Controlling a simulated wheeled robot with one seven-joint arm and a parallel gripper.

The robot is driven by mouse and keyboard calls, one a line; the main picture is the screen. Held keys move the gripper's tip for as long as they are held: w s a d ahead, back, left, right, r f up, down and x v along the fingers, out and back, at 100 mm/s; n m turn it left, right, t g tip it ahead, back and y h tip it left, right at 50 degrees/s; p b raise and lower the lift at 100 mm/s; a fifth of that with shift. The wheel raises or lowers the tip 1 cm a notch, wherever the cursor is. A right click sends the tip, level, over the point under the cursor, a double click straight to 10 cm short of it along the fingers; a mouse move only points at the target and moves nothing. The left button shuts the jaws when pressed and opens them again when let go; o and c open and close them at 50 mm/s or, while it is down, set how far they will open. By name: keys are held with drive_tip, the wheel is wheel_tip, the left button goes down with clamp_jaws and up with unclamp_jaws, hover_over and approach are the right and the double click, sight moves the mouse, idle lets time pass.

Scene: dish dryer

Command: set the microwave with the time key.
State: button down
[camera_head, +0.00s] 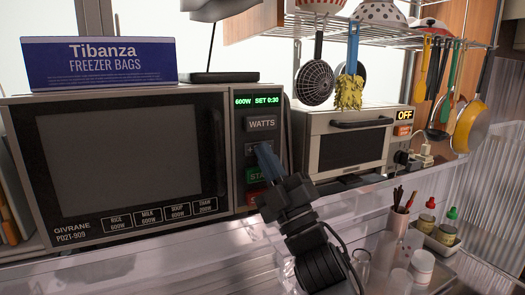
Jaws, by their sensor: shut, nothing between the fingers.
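The microwave (121,157) stands at the left with its dark door shut. Its green display (257,101) reads "600W SET 0:30". Below are a WATTS key (261,124), a grey key (251,149) whose label is partly covered, a green start key (252,175) and a red key (251,196). My gripper (264,147) is shut and empty, its blue fingertips in front of the grey key. I cannot tell whether they touch it. My gripper hides part of the grey, green and red keys.
A blue freezer-bag box (99,64) sits on the microwave. A toaster oven (345,141) with an OFF display stands to the right, under a rack (395,34) with hanging utensils. Bottles and cups, including a white jar (422,265), stand at lower right.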

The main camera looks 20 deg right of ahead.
drive_tip(key=shift+s+p, duration=0.45)
drive_tip(key=shift+s, duration=0.8)
drive_tip(key=s+p, duration=0.1)
drive_tip(key=s, duration=0.4)
idle(2.5)
